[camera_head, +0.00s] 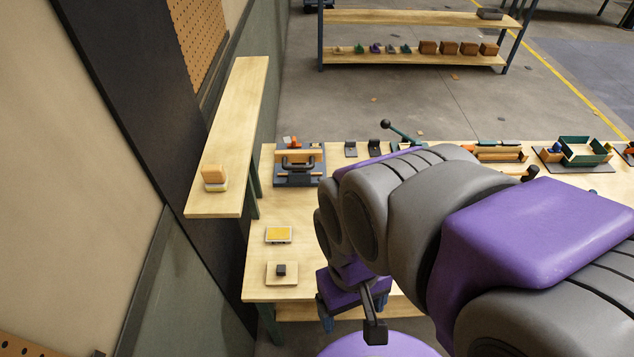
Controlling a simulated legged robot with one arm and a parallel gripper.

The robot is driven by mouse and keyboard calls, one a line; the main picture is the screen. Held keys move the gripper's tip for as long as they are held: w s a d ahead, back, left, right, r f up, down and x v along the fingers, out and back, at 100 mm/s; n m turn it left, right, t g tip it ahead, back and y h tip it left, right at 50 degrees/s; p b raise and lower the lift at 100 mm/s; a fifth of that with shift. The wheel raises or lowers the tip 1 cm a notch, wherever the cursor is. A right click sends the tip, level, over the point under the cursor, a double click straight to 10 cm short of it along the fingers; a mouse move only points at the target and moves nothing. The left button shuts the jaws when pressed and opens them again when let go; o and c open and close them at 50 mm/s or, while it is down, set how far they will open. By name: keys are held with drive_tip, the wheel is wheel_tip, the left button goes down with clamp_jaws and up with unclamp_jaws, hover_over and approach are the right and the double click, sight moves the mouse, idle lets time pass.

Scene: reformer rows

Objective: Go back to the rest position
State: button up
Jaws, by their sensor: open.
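My arm, grey with purple covers, reaches in from the lower right and covers much of the middle of the workbench (262,205). My gripper (352,310) hangs down by the bench's near edge, right of a small wooden plate (283,279) with a dark block (280,270) on it. The gripper is open, with blue finger parts partly showing. I see nothing between the fingers, though my arm hides part of that space.
A yellow-topped tray (278,235) and a dark fixture (298,178) stand on the bench's left side. A wooden wall shelf (232,130) holds a small stacked block (214,178). A green-walled box (583,152) stands at right. Open floor (400,105) lies behind the bench.

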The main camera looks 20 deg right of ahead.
wheel_tip(320, 180, down, 18)
drive_tip(key=b, duration=1.7)
drive_tip(key=shift+b, duration=0.4)
drive_tip(key=shift+a, duration=0.1)
